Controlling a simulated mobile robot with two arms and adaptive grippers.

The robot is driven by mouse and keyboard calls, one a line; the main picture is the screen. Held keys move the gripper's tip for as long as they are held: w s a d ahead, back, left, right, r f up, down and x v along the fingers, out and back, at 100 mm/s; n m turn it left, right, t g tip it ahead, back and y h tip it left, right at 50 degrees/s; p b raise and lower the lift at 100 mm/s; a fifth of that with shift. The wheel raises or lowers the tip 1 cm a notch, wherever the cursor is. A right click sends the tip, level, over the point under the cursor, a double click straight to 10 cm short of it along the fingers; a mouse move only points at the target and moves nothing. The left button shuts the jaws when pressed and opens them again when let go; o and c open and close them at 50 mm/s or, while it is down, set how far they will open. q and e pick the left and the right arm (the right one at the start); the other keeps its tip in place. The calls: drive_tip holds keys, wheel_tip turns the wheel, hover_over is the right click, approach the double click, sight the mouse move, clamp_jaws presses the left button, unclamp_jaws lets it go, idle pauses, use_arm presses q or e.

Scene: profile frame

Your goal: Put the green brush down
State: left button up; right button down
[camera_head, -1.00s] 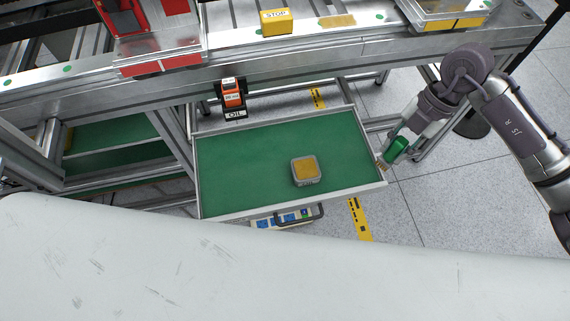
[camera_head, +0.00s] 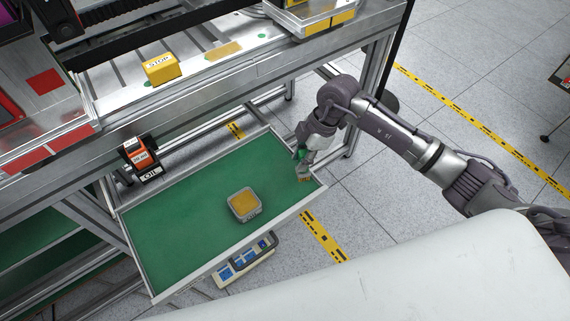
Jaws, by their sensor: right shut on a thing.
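The green brush (camera_head: 302,160) is in my right gripper (camera_head: 305,158), which is shut on it. The brush points down, its tan bristle end (camera_head: 304,177) at the right end of the green-lined drawer (camera_head: 185,222). I cannot tell whether the bristles touch the drawer floor. The gripper's fingers partly hide the brush. My left gripper is not in view.
A grey box with a yellow top (camera_head: 244,204) stands in the drawer, left of the brush. An orange and black OIL item (camera_head: 140,157) is at the drawer's back left. The workbench with a yellow STOP block (camera_head: 161,68) is behind. Much of the drawer floor is clear.

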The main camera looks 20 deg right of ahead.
drive_tip(key=shift+w+a+f, duration=0.45)
drive_tip(key=shift+w+f, duration=0.1)
drive_tip(key=shift+f, duration=0.55)
drive_tip(key=shift+w+a+f, duration=0.4)
drive_tip(key=shift+w+f, duration=0.1)
drive_tip(key=shift+f, duration=0.55)
drive_tip(key=shift+w+a+f, duration=0.45)
drive_tip(key=shift+w+f, duration=0.1)
drive_tip(key=shift+f, duration=0.55)
drive_tip(key=c, duration=0.9)
unclamp_jaws()
drive_tip(key=shift+c, duration=0.2)
drive_tip(key=v, duration=1.2)
